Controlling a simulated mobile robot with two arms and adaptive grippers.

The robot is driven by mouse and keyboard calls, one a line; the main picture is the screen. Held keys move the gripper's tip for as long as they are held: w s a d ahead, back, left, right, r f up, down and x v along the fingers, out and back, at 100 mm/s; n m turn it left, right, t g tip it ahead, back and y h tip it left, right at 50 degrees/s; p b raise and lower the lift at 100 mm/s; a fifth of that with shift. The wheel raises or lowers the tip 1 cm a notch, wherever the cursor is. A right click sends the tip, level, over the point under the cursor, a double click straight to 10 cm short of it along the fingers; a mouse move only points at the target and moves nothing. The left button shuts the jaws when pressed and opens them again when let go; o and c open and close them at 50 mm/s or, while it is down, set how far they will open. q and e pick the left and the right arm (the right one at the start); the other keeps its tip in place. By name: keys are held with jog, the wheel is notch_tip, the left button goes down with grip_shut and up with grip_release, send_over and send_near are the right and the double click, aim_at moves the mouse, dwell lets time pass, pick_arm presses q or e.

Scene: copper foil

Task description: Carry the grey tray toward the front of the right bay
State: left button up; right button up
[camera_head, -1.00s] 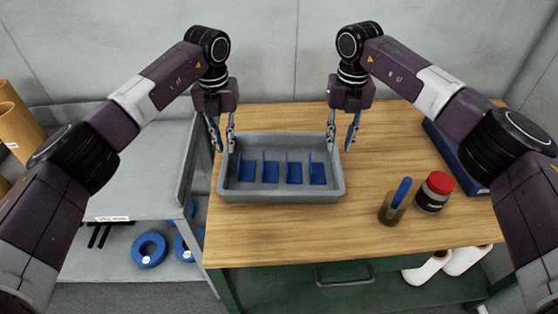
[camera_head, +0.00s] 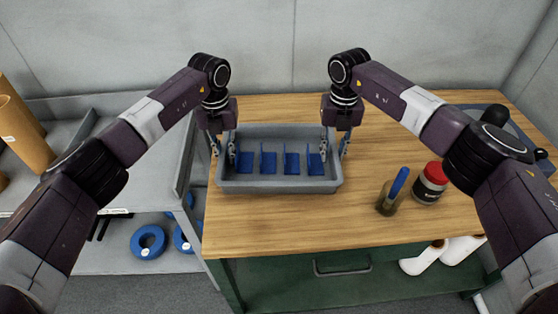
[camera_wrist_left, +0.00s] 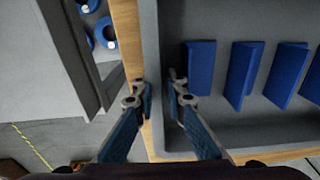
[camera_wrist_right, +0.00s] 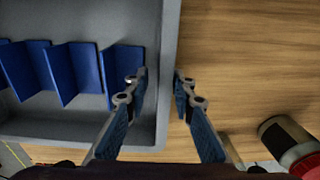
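The grey tray (camera_head: 280,185) sits on the wooden bench top, towards its left side, with several upright blue plates (camera_head: 268,162) in it. My left gripper (camera_head: 223,150) is low at the tray's left wall. In the left wrist view its fingers (camera_wrist_left: 162,92) are apart, one outside the wall and one inside. My right gripper (camera_head: 335,147) is low at the right wall. In the right wrist view its fingers (camera_wrist_right: 160,85) also stand apart on either side of the wall, with a gap on the outer side.
A cup with a blue-handled tool (camera_head: 390,200) and a red-lidded jar (camera_head: 430,183) stand right of the tray. A dark blue tray (camera_head: 525,145) lies at the far right. Bare wood (camera_head: 290,225) lies in front. A grey shelf unit (camera_head: 130,175) adjoins on the left.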

pick_arm(q)
jog(key=shift+c, duration=0.6)
pick_arm(e)
jog(key=shift+c, duration=0.4)
pick_arm(q)
grip_shut()
pick_arm(e)
jog(key=shift+c, duration=1.3)
grip_shut()
pick_arm(q)
jog(key=shift+w+r, duration=0.1)
jog(key=shift+r, duration=0.1)
pick_arm(e)
jog(key=shift+r, duration=0.2)
